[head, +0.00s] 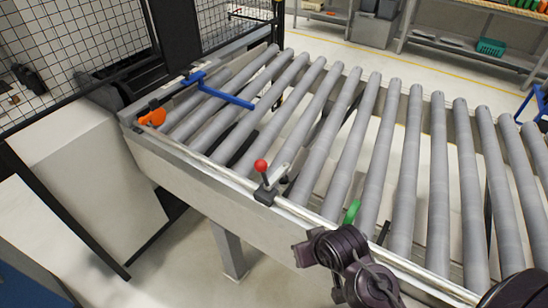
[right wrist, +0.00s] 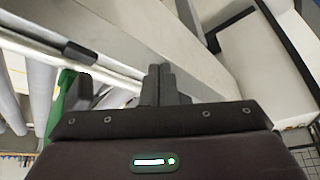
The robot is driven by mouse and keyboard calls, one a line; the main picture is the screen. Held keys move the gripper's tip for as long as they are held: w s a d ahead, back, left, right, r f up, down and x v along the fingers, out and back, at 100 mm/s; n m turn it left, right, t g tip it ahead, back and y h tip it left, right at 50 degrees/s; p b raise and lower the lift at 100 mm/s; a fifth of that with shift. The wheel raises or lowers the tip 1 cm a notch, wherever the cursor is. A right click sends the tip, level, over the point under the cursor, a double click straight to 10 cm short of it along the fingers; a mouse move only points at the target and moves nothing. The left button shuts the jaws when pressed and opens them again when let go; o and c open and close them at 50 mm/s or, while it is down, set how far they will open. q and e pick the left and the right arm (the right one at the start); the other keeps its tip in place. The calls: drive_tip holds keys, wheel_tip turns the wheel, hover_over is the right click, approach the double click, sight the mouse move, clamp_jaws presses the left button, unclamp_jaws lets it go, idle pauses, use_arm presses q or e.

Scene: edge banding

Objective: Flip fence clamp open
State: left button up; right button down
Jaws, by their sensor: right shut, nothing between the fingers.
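The clamp lever with its red ball knob (head: 261,166) stands up from a dark base (head: 264,196) on the near rail of the roller conveyor. Its metal arm slants up to the right beside the knob. My dark right arm is low in the head view, to the right of the clamp and apart from it; its fingertips are not clear there. In the right wrist view my right gripper (right wrist: 166,85) is shut and empty, in front of a pale beam. The red knob is not visible in that view. My left gripper is not seen.
A blue bar (head: 226,96) lies across the rollers at the far left, near an orange part (head: 153,117). A green upright piece (head: 352,211) stands close to my right arm; green also shows in the wrist view (right wrist: 68,95). The rollers (head: 345,140) are otherwise bare.

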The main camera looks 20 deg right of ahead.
drive_tip(key=w+d+r+m+t+y, duration=0.2)
drive_tip(key=w+r+m+t, duration=0.6)
drive_tip(key=w+m+t, duration=0.4)
drive_tip(key=d+m+t, duration=0.1)
drive_tip(key=m, duration=0.1)
drive_tip(key=shift+w+d+r+m, duration=0.2)
drive_tip(key=shift+w+m, duration=0.1)
drive_tip(key=shift+w, duration=0.1)
drive_tip(key=w+a+b, duration=0.5)
drive_tip(key=w, duration=0.3)
drive_tip(key=shift+s, duration=0.1)
